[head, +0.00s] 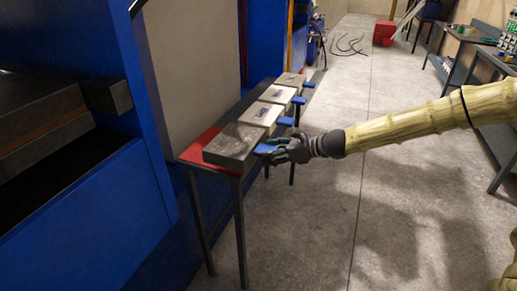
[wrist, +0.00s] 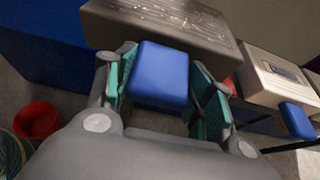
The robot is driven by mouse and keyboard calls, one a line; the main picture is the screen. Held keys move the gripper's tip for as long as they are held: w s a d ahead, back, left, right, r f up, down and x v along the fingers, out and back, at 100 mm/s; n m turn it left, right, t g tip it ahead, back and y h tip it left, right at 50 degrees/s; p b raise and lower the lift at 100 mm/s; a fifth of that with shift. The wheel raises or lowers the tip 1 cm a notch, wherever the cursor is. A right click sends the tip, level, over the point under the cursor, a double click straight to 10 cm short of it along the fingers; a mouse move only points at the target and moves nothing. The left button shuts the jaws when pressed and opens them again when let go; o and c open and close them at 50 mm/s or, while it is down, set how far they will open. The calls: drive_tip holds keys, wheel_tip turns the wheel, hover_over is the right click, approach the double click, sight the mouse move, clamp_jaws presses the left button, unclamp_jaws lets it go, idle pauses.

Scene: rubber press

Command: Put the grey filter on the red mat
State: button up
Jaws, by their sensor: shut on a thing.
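The grey filter (head: 235,146) is a dark flat block with a blue handle, at the near end of a narrow table in the head view. It is over the red mat (head: 198,148), which shows along its left and front sides. I cannot tell whether its whole underside touches the mat. My gripper (head: 276,150) is at the filter's right side, shut on its blue handle. In the wrist view the handle (wrist: 160,75) sits between the green-padded fingers of my gripper (wrist: 163,88), with the filter (wrist: 165,25) beyond.
Several lighter filters (head: 262,113) with blue handles lie in a row farther along the table. A large blue press (head: 85,215) stands close on the left. The floor (head: 340,215) right of the table is open. A red bin (wrist: 38,120) shows in the wrist view.

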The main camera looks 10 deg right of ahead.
sight(262, 141)
drive_tip(key=w, duration=0.2)
drive_tip(key=w+a+p, duration=0.1)
drive_tip(key=w, duration=0.2)
drive_tip(key=w+a, duration=0.1)
drive_tip(key=w, duration=0.2)
drive_tip(key=shift+f, duration=0.3)
drive_tip(key=shift+f+p, duration=0.45)
drive_tip(key=shift+f, duration=1.35)
drive_tip(key=o, duration=1.2)
drive_tip(key=shift+s, duration=0.1)
drive_tip(key=v, duration=1.2)
drive_tip(key=shift+b, duration=0.4)
